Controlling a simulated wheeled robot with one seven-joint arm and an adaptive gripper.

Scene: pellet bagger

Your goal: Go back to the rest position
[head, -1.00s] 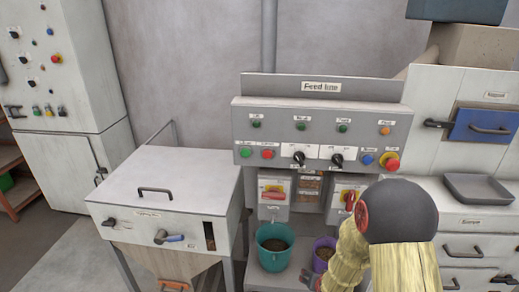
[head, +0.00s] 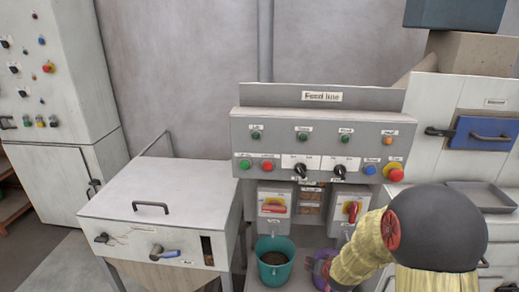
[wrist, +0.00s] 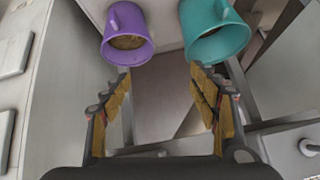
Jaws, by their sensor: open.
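My gripper (wrist: 163,110) is open and empty in the wrist view, its two yellow-padded fingers spread wide. In the head view, my arm stands at the lower right and mostly hides the gripper. A purple bucket (wrist: 126,40) with brown pellets lies ahead of the left finger, and a teal bucket (wrist: 215,35) with pellets ahead of the right finger. In the head view the teal bucket (head: 274,272) stands under the left spout, and the purple bucket (head: 318,265) is partly hidden by my arm.
The feed line panel (head: 318,135) with buttons and knobs is behind the buckets. A grey hopper cabinet (head: 160,190) stands at the left. A drawer unit with a grey tray (head: 481,196) and a blue-fronted door (head: 482,133) stands at the right.

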